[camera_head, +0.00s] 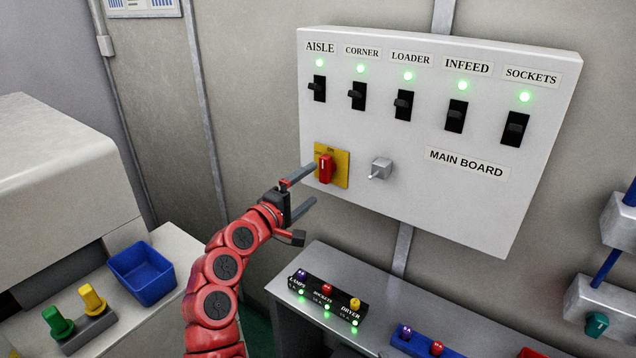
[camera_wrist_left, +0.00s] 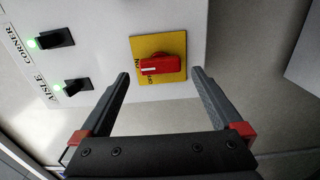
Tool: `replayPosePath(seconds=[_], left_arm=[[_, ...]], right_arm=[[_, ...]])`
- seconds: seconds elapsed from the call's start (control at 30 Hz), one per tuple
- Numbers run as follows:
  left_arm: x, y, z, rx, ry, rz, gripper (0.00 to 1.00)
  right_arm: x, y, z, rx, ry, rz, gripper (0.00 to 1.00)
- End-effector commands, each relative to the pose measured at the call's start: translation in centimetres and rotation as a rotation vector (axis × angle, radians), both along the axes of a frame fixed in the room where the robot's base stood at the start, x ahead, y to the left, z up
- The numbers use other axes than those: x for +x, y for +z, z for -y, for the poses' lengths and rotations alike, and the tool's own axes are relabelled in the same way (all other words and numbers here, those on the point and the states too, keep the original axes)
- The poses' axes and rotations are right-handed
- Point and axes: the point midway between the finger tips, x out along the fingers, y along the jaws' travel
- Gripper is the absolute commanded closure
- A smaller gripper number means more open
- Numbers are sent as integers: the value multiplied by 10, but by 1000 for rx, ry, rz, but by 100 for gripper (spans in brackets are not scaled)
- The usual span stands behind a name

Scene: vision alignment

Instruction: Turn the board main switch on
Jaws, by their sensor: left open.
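The main board (camera_head: 430,135) is a white panel on the wall, labelled MAIN BOARD. Its main switch is a red rotary handle (camera_head: 326,168) on a yellow plate (camera_head: 342,163), at the board's lower left. In the head view the handle stands roughly upright. My left gripper (camera_head: 308,187) is open, with its two fingers pointing at the switch from the lower left. In the left wrist view the red handle (camera_wrist_left: 158,67) sits beyond and between the open fingertips (camera_wrist_left: 160,75), and no contact shows. My right gripper is not in view.
Several black breaker switches (camera_head: 403,104) with lit green lamps line the board's upper part. A grey toggle (camera_head: 380,169) sits right of the main switch. Below are a bench (camera_head: 420,300) with a black control strip (camera_head: 328,298) and a blue bin (camera_head: 142,272) at left.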

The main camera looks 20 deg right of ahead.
Motion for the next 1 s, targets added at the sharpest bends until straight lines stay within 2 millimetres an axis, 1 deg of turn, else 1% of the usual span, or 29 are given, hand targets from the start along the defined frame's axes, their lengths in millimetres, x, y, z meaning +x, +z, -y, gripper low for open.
replayPosePath(seconds=[0.03,0.3,0.4,0.5,0.7,1.0], left_arm=[[-5,-2,-9,-5,6,2,0],[-35,-2,-47,-4,4,2,0],[-45,-1,-60,-3,7,3,0],[-53,-2,-70,-1,4,0,0],[-61,-1,-80,0,2,0,0],[-62,0,-80,1,1,-1,0]], right_arm=[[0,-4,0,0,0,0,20],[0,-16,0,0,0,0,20],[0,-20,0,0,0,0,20],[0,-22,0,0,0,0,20],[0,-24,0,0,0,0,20],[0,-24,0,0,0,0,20]])
